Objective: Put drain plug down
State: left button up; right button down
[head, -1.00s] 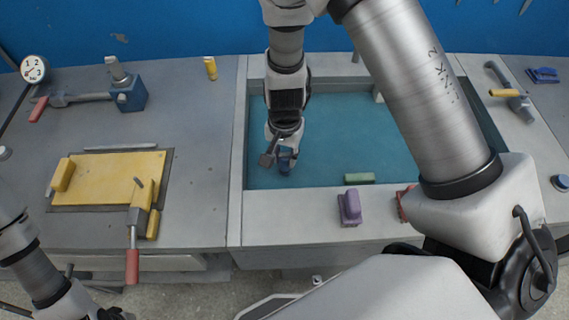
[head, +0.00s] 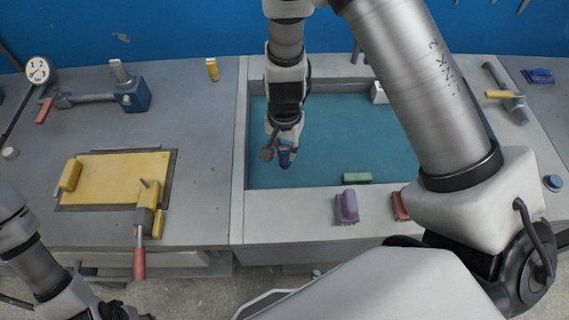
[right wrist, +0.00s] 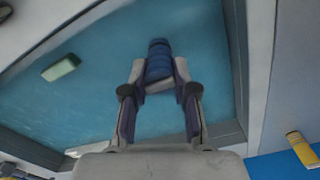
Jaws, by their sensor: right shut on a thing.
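The drain plug (right wrist: 159,62) is a dark blue ribbed piece between the fingertips of my right gripper (right wrist: 160,82) in the right wrist view. My right gripper (head: 284,148) is shut on it inside the teal basin (head: 330,130), near its left side in the head view. The plug also shows in the head view (head: 286,159), partly hidden by the fingers. I cannot tell whether it touches the basin floor. My left gripper (head: 122,312) is at the bottom left edge, cut off by the frame, its jaws unclear.
A green block (head: 357,178) lies in the basin near its front wall. A purple block (head: 347,208) and a red block (head: 401,206) are on the front rim. A yellow plate (head: 115,180) with a clamp lies on the left bench. My right arm covers the basin's right part.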

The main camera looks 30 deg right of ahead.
aim_at(285, 149)
notch_tip(285, 149, up, 3)
jog(key=shift+p, duration=1)
pick_arm(q)
notch_tip(285, 149, up, 3)
jog(key=shift+f, duration=0.1)
pick_arm(e)
jog(key=shift+f, duration=0.1)
